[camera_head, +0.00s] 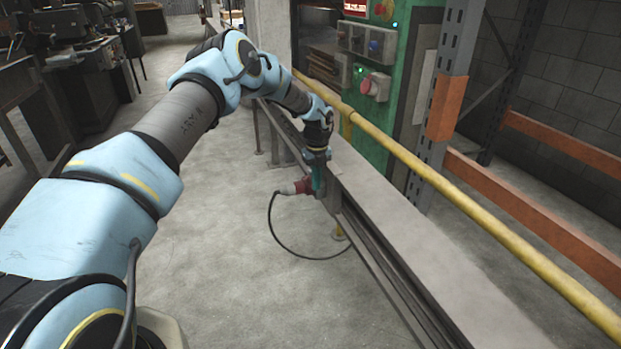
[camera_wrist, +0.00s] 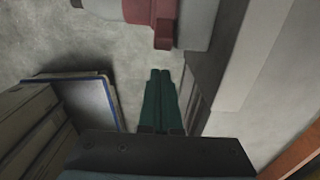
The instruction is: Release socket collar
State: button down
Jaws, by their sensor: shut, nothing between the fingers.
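A red connector collar (camera_head: 302,186) sits at the side of the long grey rail, with a pale plug end (camera_head: 287,189) on its left and a black cable (camera_head: 277,236) looping down from it. In the wrist view the collar (camera_wrist: 146,12) is at the top, with a darker red tab (camera_wrist: 163,34) pointing toward me and a grey socket body (camera_wrist: 197,24) on its right. My gripper (camera_head: 319,188) is beside the connector and partly covers the socket. In the wrist view my gripper's green fingers (camera_wrist: 160,72) are together and empty, their tips just below the tab, apparently apart from it.
The grey rail (camera_head: 390,235) runs along the right, with a yellow pipe (camera_head: 455,205) beyond it. A green control cabinet (camera_head: 375,90) and a steel post (camera_head: 440,100) stand behind.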

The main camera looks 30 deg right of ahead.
jog(key=s+r+b, duration=0.1)
jog(key=s+r, duration=0.2)
jog(key=r, duration=0.6)
jog(key=shift+a+b, duration=0.2)
jog(key=shift+b, duration=0.2)
